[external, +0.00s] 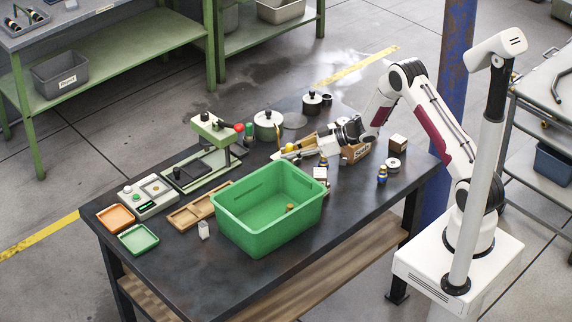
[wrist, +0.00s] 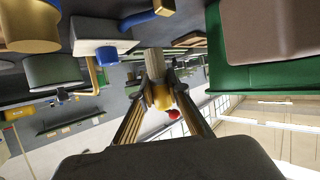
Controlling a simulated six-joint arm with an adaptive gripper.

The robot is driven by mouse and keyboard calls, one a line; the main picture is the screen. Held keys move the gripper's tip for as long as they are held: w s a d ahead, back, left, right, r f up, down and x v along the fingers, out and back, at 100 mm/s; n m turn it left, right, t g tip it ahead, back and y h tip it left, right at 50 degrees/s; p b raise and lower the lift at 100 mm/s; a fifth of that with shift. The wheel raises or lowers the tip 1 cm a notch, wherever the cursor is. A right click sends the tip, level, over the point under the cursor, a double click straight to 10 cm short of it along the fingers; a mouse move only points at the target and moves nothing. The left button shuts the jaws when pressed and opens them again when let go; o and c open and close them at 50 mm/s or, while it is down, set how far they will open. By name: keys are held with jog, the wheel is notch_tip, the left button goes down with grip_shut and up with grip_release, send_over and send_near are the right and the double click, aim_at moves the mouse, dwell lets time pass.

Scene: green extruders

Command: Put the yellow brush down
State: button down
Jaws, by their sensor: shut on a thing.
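The yellow brush (wrist: 161,97) is between my fingertips in the wrist view, with a grey part (wrist: 152,62) extending above its yellow part. My gripper (wrist: 162,86) is shut on it. In the external view my gripper (external: 282,153) reaches left over the table, behind the green bin. A small yellow patch shows at the fingers there, but the brush's outline is too small to make out. I cannot tell whether the brush touches the table.
The green bin (external: 246,232) stands in front of my gripper, with a small orange item inside. A press with a red knob (external: 239,128) and a lidded pot (external: 267,125) stand beyond. A labelled brown box (external: 356,154) is near my wrist. The table's front-left corner has orange (external: 116,218) and green trays.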

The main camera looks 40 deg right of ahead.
jog(key=shift+f, duration=0.5)
jog(key=shift+f, duration=1.85)
jog(key=shift+f, duration=0.15)
jog(key=c, duration=1.9)
grip_release()
jog(key=shift+d, duration=0.1)
jog(key=v, duration=1.2)
